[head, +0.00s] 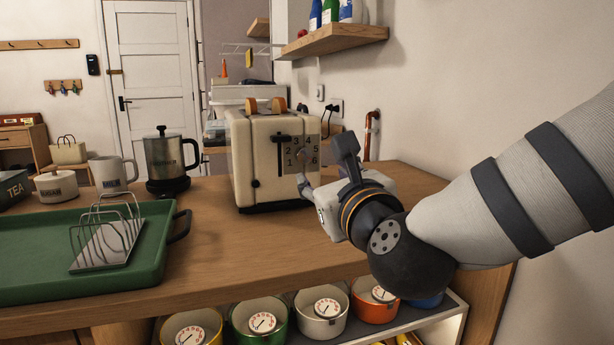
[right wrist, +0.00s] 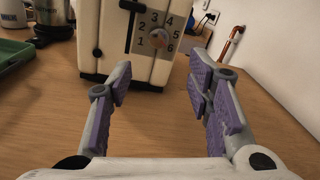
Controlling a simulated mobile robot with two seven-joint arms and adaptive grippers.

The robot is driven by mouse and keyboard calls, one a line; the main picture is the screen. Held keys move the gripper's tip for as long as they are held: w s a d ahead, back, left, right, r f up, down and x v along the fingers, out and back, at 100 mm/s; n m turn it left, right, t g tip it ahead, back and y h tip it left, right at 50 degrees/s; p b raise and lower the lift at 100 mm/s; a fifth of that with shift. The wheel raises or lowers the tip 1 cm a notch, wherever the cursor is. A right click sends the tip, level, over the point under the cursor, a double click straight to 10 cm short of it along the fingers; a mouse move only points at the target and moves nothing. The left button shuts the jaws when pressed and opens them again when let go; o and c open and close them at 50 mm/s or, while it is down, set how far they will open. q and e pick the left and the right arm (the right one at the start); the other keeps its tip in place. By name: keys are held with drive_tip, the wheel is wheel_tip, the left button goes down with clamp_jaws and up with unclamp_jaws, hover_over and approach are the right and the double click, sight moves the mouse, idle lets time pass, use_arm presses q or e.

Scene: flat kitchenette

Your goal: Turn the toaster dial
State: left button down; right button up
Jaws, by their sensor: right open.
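The cream toaster (head: 256,160) stands upright on the wooden counter with toast showing in its top. Its round dial (head: 304,153) sits among the numbers 1 to 6 on the front panel, beside a black lever (head: 282,138). In the right wrist view the toaster (right wrist: 118,45) is straight ahead, and the dial (right wrist: 158,41) shows clear and untouched. My right gripper (right wrist: 160,88) is open and empty, its purple-padded fingers apart, short of the toaster front. In the head view the right gripper (head: 322,170) is just in front of the dial side. My left gripper is not in view.
A green tray (head: 120,272) with a toast rack (head: 107,235) lies at the left. A kettle (head: 168,160), a white mug (head: 110,174) and a sugar pot (head: 56,184) stand behind it. The counter in front of the toaster is clear.

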sight(304, 155)
drive_tip(key=x, duration=0.6)
drive_tip(key=r+x, duration=0.1)
drive_tip(key=x, duration=0.3)
drive_tip(key=shift+s+a, duration=0.1)
drive_tip(key=shift+a, duration=0.1)
clamp_jaws()
